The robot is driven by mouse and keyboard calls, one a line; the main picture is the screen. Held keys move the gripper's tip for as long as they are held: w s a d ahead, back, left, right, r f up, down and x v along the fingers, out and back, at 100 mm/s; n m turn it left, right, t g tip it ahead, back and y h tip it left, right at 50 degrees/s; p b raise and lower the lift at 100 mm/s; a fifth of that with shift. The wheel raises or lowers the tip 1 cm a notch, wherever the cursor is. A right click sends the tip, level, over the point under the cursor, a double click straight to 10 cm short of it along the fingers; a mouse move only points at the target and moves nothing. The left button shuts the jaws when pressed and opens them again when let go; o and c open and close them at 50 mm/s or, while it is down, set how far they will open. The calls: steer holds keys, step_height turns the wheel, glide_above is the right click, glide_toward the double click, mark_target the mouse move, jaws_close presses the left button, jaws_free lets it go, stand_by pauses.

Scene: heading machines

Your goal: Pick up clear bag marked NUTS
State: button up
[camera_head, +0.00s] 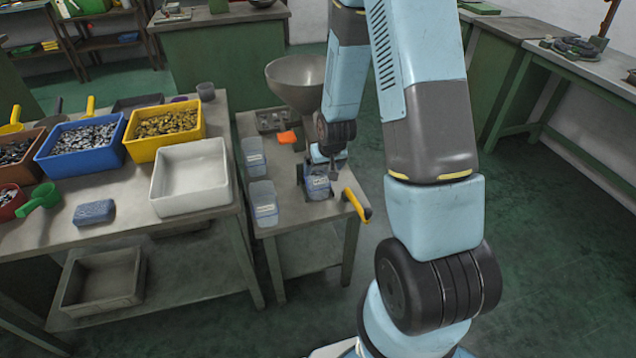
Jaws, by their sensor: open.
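A small clear bag (318,188) with bluish-grey contents stands on the small side table (292,228). A label shows on it, but its letters are too small to read. My gripper (318,178) points down at this bag, with its dark fingers apart on either side of its upper part. I cannot tell whether the fingers touch it. Two more clear, labelled containers stand to the left, one at the back (254,157) and one in front (264,204); their labels are also unreadable.
A yellow-handled tool (357,204) lies at the table's right edge. The left bench holds a white tray (190,178), a yellow bin (164,124) and a blue bin (81,147). Green floor is open at right.

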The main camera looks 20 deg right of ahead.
mark_target(317, 180)
steer(key=x, duration=0.6)
steer(key=shift+a+f, duration=0.15)
steer(key=shift+a, duration=0.05)
steer(key=shift+w, duration=0.15)
steer(key=shift+c, duration=0.5)
steer(key=c, duration=1.3)
steer(key=shift+c, duration=0.4)
